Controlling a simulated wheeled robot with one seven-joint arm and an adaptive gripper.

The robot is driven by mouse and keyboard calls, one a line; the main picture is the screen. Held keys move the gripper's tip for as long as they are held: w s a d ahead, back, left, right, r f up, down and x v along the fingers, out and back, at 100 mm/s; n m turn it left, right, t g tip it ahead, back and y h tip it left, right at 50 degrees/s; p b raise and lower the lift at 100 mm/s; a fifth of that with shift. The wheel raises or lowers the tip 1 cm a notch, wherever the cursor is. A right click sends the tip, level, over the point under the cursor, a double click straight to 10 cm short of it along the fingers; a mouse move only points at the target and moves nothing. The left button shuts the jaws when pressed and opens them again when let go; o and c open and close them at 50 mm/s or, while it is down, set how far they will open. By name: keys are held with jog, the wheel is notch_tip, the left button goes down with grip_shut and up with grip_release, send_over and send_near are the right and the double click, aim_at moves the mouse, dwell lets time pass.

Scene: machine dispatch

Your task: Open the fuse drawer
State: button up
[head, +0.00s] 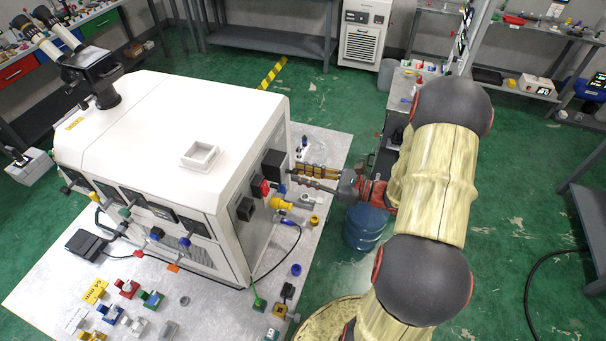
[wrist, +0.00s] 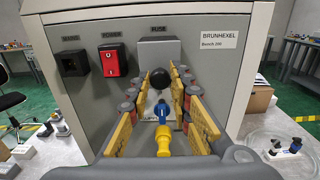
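The machine's side panel shows in the wrist view with a grey block, the fuse drawer (wrist: 144,51), under the word FUSE. A round black knob (wrist: 158,78) stands out in front of its lower part. My gripper (wrist: 160,75) points at the panel with its yellow-padded fingers apart, one on each side of the knob. I see no clear grip on it; any slight contact is hard to tell. In the head view my gripper (head: 293,174) is beside the dark fuse block (head: 273,161) on the machine's right side, and its fingertips are partly hidden. The drawer looks closed.
Left of the drawer are the red POWER switch (wrist: 112,62) and the black MAINS socket (wrist: 72,64). A yellow and blue part (wrist: 164,138) lies below, between my fingers in the picture. Small parts crowd the bench (head: 215,300) around the white machine (head: 150,120).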

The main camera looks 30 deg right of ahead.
grip_shut()
dwell(0.4)
jog(key=v, duration=0.5)
jog(key=shift+p, duration=0.4)
jog(key=o, duration=0.5)
grip_release()
jog(key=shift+o, duration=0.2)
jog(key=shift+d, duration=0.1)
